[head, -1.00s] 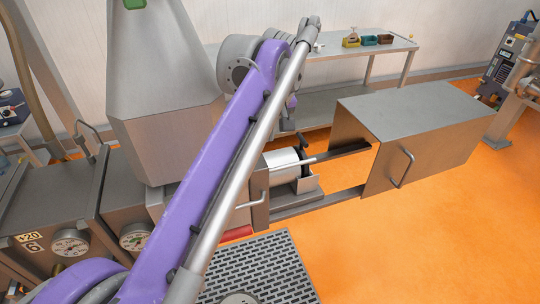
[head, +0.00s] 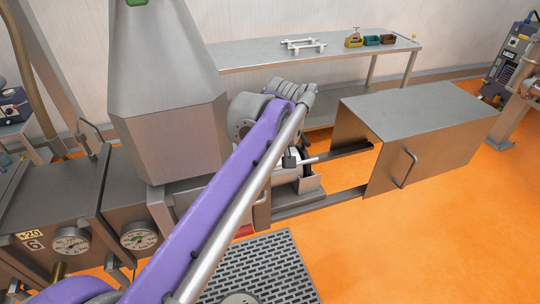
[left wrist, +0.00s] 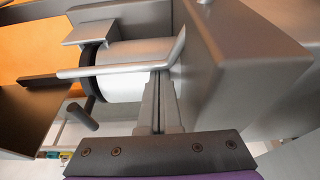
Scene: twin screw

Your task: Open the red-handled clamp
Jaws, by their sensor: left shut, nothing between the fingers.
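A red part (head: 243,231), possibly the clamp's red handle, shows low beside my purple left arm in the head view. The arm hides most of the area around it, and the clamp's shape cannot be made out. No red handle shows in the left wrist view. My left gripper (left wrist: 163,78) is shut and empty in the left wrist view. Its fingers point at a white cylinder (left wrist: 122,72) and a steel bar handle (left wrist: 115,70); whether they touch cannot be told. In the head view the arm mostly covers the cylinder. My right gripper is not in view.
A steel housing (head: 425,125) on two rails stands to the right. A hopper (head: 165,100) and gauge boxes (head: 60,205) stand to the left. Open orange floor (head: 430,240) lies at right front.

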